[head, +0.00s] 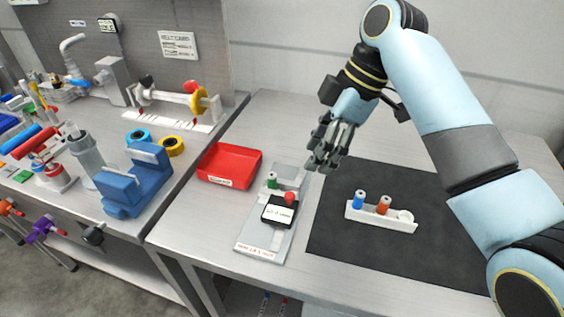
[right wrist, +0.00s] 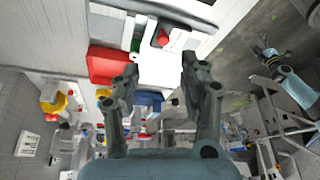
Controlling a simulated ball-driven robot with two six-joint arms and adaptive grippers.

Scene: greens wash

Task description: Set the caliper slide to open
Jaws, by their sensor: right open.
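The caliper appears to be the grey plate (head: 262,247) on the light bench. A black block with a white label (head: 280,212) sits on it, with a red knob (head: 290,198) on top. A green post (head: 272,180) stands at its far end. The red knob also shows in the right wrist view (right wrist: 163,38). My right gripper (head: 319,160) is open and empty, above and beyond the plate's far right, apart from it. Its fingers (right wrist: 160,78) frame no object. In the right wrist view, part of my left arm (right wrist: 298,88) shows small at right; its gripper state is unclear.
A red tray (head: 229,166) lies left of the plate. A dark mat (head: 335,235) at right carries a white rack (head: 385,222) with blue and orange pieces. A blue vise (head: 135,190) and several tools crowd the left bench.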

